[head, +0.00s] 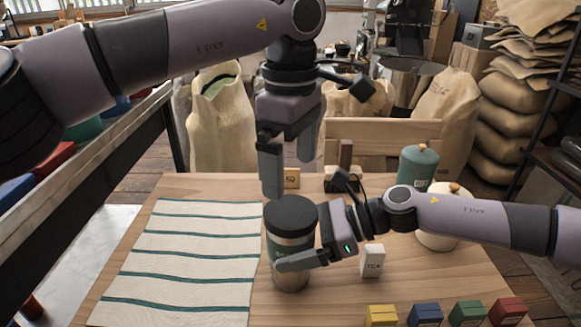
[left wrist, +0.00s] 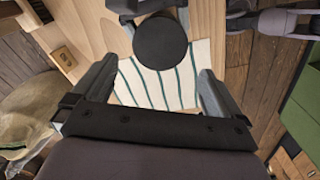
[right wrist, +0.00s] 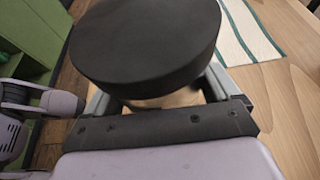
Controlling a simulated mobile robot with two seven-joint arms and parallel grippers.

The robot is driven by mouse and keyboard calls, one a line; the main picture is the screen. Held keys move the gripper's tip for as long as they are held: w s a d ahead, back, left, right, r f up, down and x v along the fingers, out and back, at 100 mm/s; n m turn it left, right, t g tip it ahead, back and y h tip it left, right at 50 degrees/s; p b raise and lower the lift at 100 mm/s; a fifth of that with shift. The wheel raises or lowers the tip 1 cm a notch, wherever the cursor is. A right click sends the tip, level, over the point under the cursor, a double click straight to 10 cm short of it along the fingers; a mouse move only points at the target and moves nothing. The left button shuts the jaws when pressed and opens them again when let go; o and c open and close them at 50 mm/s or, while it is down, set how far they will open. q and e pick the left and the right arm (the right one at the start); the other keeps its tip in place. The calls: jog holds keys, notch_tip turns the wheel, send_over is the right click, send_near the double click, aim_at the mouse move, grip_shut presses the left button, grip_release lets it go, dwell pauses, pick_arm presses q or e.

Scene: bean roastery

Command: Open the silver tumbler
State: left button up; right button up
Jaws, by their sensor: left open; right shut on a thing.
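The silver tumbler (head: 291,272) stands upright on the wooden table, with a dark green band and a black lid (head: 291,218) on top. My right gripper (head: 297,262) is shut on the tumbler's body from the right, below the lid. In the right wrist view the lid (right wrist: 145,40) hides most of the body. My left gripper (head: 288,178) is open and points down above the lid, with nothing between its fingers. In the left wrist view the round lid (left wrist: 160,42) shows beyond the fingers, on the tumbler.
A white cloth with green stripes (head: 185,262) lies left of the tumbler. A white "TEA" card (head: 372,261) stands to its right. A green canister (head: 417,168) and a white pot (head: 436,236) stand farther right. Several coloured boxes (head: 425,315) line the front edge. A "SQ" block (head: 291,178) stands behind.

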aim_at(290, 211)
pick_arm(q)
jog(key=m, duration=0.3)
jog(key=shift+f+m, duration=0.15)
jog(key=shift+m, duration=0.25)
notch_tip(290, 211, down, 8)
jog(key=shift+r, duration=0.15)
